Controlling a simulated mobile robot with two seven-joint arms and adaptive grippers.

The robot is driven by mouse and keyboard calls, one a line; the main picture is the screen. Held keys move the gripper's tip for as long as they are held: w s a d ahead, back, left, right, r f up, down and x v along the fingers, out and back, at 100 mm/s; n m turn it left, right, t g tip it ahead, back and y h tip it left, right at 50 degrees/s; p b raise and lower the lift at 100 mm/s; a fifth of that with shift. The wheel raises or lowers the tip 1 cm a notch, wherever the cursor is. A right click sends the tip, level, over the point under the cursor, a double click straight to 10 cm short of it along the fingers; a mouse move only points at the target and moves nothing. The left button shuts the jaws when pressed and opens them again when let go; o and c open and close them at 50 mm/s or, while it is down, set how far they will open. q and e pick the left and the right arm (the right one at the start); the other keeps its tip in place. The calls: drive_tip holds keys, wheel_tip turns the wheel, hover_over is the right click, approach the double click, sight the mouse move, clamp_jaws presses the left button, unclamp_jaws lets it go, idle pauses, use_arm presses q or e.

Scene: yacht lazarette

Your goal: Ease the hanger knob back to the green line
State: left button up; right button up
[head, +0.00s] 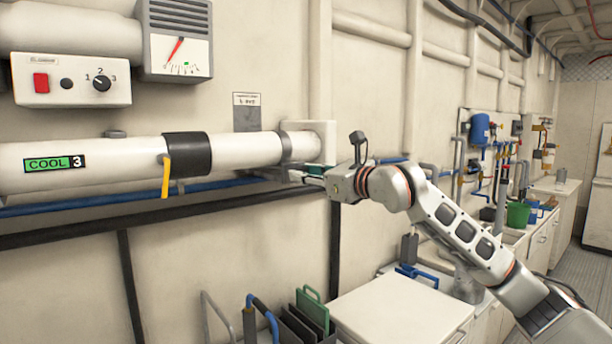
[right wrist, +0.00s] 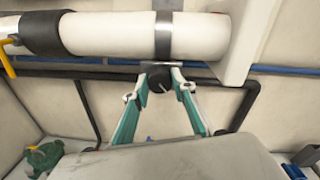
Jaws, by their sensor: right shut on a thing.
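The hanger knob (right wrist: 159,77) is black and round with a pale mark on its face. It sits below the grey hanger band (right wrist: 163,35), which also goes round the white pipe in the head view (head: 286,150). My right gripper (right wrist: 159,85) is shut on the knob, one teal finger on each side. In the head view my right gripper (head: 300,176) reaches under the pipe, and the knob is hidden there. A gauge (head: 207,48) at the upper left has a red needle (head: 175,51) pointing down-left. A small green mark (head: 187,65) lies right of its tip. My left gripper is not in view.
A control box (head: 72,80) hangs above. Blue and black pipes run below. A white-topped cabinet (head: 400,310) stands under my right arm.

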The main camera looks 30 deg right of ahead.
drive_tip(key=o, duration=1.1)
drive_tip(key=shift+s+d+r, duration=0.1)
drive_tip(key=shift+s+d, duration=0.2)
drive_tip(key=shift+s, duration=1.7)
drive_tip(key=shift+s+d, duration=0.25)
drive_tip(key=shift+s, duration=1.7)
drive_tip(key=shift+s+d+r, duration=0.1)
drive_tip(key=shift+s+d, duration=0.2)
drive_tip(key=shift+s, duration=1.7)
